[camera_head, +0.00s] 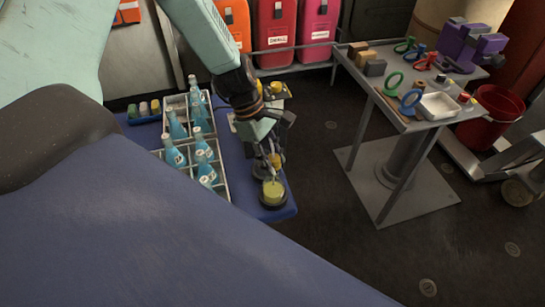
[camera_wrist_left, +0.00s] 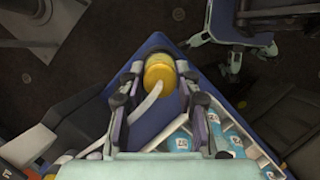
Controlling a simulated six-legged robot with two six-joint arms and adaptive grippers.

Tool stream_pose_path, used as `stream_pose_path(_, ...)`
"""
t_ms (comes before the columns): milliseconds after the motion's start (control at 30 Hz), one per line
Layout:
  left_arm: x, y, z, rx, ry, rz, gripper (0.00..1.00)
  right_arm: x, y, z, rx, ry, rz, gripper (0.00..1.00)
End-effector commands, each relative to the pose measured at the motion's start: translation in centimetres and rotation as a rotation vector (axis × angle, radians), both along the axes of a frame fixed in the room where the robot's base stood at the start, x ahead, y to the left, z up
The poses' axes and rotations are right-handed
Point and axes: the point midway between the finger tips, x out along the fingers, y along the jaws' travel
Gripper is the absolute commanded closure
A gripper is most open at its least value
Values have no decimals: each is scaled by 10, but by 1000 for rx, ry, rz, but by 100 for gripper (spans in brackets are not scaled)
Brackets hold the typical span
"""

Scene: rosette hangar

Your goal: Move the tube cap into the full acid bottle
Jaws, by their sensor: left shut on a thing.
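My left gripper (camera_head: 270,166) reaches down over the near right corner of the blue bench. It is shut on a small orange-yellow piece (camera_head: 276,161), which looks like the tube cap; this also shows between the fingers in the left wrist view (camera_wrist_left: 158,76). Just below it, a pale yellow round thing (camera_head: 273,191) stands on a black disc. Whether the two touch is unclear. Several blue bottles (camera_head: 176,125) with white labels stand in a divided tray (camera_head: 224,187) left of the gripper; I cannot tell which is the full acid bottle. My right gripper is not in view.
A small rack (camera_head: 144,109) with coloured caps lies at the bench's far left. A grey side table (camera_head: 392,103) with rings, blocks and a white tray stands to the right. A red bucket (camera_head: 491,112) is beyond it. Dark floor separates bench and table.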

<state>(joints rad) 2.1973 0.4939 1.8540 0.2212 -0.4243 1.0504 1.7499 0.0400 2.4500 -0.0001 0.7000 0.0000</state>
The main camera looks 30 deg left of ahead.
Motion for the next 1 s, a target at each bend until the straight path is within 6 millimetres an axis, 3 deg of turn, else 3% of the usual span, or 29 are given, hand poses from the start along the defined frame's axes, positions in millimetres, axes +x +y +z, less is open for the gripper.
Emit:
stream_pose_path(533,0,0,-3,0,0,0,93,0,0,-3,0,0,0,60)
stream_pose_path(1000,0,0,-19,0,0,0,93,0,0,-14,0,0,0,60)
